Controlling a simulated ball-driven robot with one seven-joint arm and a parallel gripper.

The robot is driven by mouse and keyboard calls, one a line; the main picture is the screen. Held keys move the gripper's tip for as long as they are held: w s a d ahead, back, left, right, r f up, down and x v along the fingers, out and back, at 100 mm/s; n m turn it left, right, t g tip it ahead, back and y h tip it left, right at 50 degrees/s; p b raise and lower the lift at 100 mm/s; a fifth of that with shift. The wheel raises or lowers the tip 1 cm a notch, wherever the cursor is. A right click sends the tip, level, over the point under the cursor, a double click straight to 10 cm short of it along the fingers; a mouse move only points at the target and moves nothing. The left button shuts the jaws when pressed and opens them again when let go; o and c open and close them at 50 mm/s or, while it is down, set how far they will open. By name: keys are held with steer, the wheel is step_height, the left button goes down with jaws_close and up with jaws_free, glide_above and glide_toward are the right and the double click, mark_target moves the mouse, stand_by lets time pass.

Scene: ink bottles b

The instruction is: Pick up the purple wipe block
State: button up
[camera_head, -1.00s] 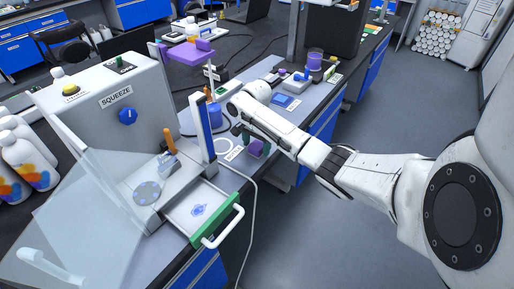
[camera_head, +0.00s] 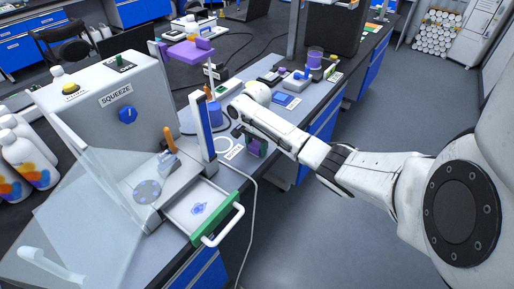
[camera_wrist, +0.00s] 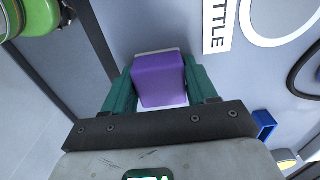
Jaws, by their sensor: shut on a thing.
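The purple wipe block (camera_wrist: 160,80) sits between the two green fingers of my gripper (camera_wrist: 160,92) in the wrist view, with a pale layer along its far edge. My gripper is shut on it. My arm covers part of this area. I cannot tell whether the block is touching the bench.
The squeeze machine (camera_head: 112,110) with its clear shield stands at the left. A tray with a green front and white handle (camera_head: 222,227) juts out. A white cable hangs over the bench edge. A "BOTTLE" label (camera_wrist: 216,25) and white ring (camera_wrist: 275,20) lie beside my gripper.

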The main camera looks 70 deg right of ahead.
mark_target(256, 144)
steer(key=shift+r, duration=0.45)
step_height(256, 144, up, 2)
steer(key=shift+r+b, duration=0.15)
steer(key=shift+b, duration=0.3)
steer(key=s+a+r+p, duration=0.6)
steer(key=s+a+r, duration=0.2)
steer(key=a, duration=0.3)
steer(key=shift+s+r, duration=0.25)
steer(key=shift+r, duration=0.65)
